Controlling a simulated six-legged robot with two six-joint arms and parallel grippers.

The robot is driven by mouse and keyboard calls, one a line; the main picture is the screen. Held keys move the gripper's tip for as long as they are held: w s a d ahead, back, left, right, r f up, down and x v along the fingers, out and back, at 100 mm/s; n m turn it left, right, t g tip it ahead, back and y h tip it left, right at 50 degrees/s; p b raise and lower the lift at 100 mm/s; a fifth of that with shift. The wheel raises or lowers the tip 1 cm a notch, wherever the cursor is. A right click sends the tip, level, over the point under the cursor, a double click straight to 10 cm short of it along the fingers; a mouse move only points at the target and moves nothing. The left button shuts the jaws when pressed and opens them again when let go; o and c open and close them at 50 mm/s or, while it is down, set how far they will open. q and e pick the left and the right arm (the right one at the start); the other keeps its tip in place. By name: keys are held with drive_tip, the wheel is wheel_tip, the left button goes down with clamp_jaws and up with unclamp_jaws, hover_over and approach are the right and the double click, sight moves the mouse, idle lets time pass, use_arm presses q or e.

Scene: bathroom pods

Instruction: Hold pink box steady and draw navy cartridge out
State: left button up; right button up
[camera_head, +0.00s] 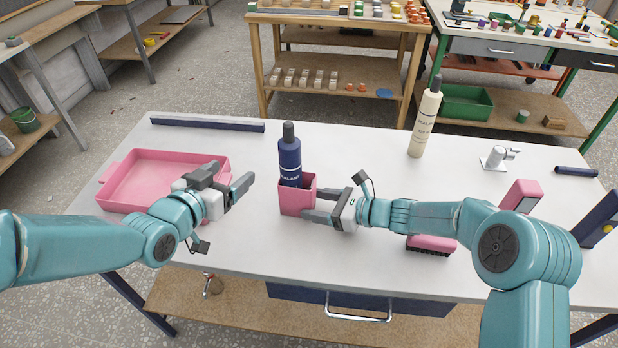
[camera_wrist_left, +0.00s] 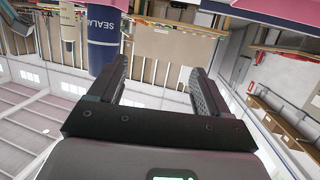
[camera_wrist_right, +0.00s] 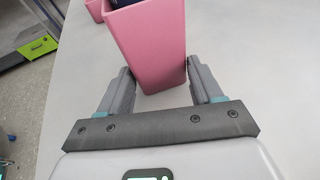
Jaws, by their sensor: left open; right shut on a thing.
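The pink box (camera_head: 297,200) stands upright on the white table near its middle. The navy cartridge (camera_head: 290,160), with a dark nozzle, stands upright in it with its lower end hidden. My right gripper (camera_head: 318,206) is shut on the pink box from the right; the right wrist view shows its fingers at two sides of the box (camera_wrist_right: 148,45). My left gripper (camera_head: 245,188) is open and empty, left of the box and apart from it. The left wrist view shows its spread fingers (camera_wrist_left: 158,80) with nothing between them and the navy cartridge (camera_wrist_left: 104,30) off to one side.
A pink tray (camera_head: 120,183) lies at the table's left, under my left arm. A cream cartridge (camera_head: 425,120) stands at the back right, near a small white tap (camera_head: 497,157). A navy strip (camera_head: 207,124) lies along the back edge. A pink brush (camera_head: 432,243) is by my right forearm.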

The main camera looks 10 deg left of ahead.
sight(284, 159)
use_arm(q)
drive_tip(key=s+d+r+m+h, duration=0.2)
drive_tip(key=d+m+h, duration=0.15)
drive_tip(key=d, duration=0.25)
drive_tip(key=shift+n+h, duration=0.25)
drive_tip(key=shift+h, duration=0.1)
drive_tip(key=x, duration=1)
drive_tip(key=shift+d, duration=0.2)
